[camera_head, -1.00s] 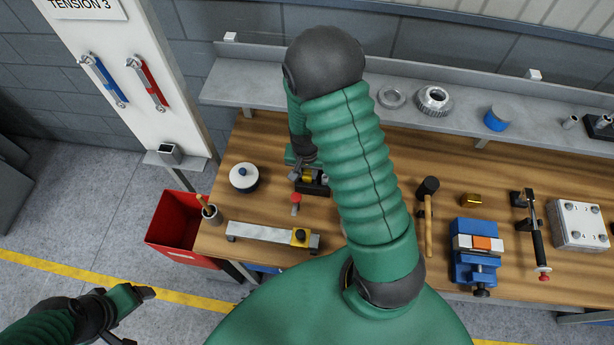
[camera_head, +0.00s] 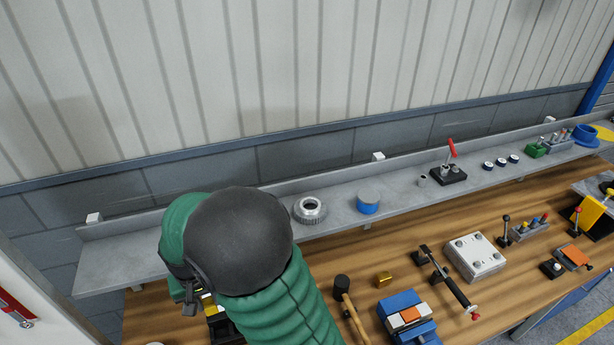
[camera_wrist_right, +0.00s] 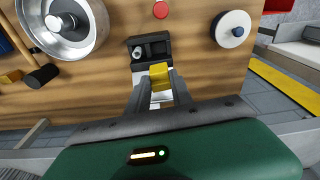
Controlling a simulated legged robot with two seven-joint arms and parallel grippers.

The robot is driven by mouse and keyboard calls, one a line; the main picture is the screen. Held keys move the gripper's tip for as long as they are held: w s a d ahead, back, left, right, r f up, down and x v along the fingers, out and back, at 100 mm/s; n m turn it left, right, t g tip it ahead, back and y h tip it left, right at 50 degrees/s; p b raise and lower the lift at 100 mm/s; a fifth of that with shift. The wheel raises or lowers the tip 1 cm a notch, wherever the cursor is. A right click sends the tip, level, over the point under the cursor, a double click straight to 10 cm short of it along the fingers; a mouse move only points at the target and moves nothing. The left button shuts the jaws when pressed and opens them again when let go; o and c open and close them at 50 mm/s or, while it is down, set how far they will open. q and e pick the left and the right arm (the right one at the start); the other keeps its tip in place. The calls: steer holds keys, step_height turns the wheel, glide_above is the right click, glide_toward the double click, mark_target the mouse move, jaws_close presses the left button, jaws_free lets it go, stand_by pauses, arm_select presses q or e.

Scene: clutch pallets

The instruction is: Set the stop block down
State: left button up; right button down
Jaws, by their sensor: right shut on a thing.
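A yellow block (camera_wrist_right: 159,76), which I take to be the stop block, is between the two fingers of my right gripper (camera_wrist_right: 155,92) in the right wrist view. The gripper is shut on it. Just beyond the block is a small black fixture (camera_wrist_right: 150,47) with a metal stud. The block overlaps the fixture's edge in the picture, and I cannot tell whether they touch. In the head view the black ball joint of my right arm hides most of this spot, and only a bit of yellow and black shows below it. My left gripper is out of view.
A large silver ring-shaped part (camera_wrist_right: 68,27) stands left of the fixture. A mallet (camera_head: 349,308), brass block (camera_head: 383,279) and blue vise (camera_head: 405,318) are on the wooden bench. A round white lidded pot (camera_wrist_right: 231,30) is to the right. A grey shelf (camera_head: 265,224) runs behind.

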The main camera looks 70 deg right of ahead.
steer(key=s+r+n+p, duration=0.2)
steer(key=r, duration=0.6)
steer(key=s+r+n+p, duration=0.1)
steer(key=s+r+n, duration=0.15)
steer(key=r, duration=0.65)
steer(key=shift+m, duration=0.45)
steer(key=w+d+p, duration=0.2)
steer(key=w+d, duration=0.2)
steer(key=w+d+f+p, duration=0.1)
steer(key=w+d+p, duration=0.2)
steer(key=d, duration=0.1)
steer(key=w+d+p, duration=0.2)
steer(key=w+d, duration=0.2)
steer(key=shift+w+f+p, duration=0.3)
steer(key=shift+f+p, duration=0.05)
steer(key=shift+f, duration=0.05)
steer(key=f, duration=0.1)
steer(key=f+p, duration=0.1)
steer(key=f, duration=0.1)
steer(key=shift+s+a+f+p, duration=0.15)
steer(key=shift+a+f+p, duration=0.15)
steer(key=shift+p, duration=0.1)
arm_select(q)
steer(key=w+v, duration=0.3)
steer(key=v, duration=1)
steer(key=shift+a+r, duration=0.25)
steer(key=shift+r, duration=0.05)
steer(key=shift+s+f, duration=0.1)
arm_select(e)
steer(key=shift+f, duration=0.15)
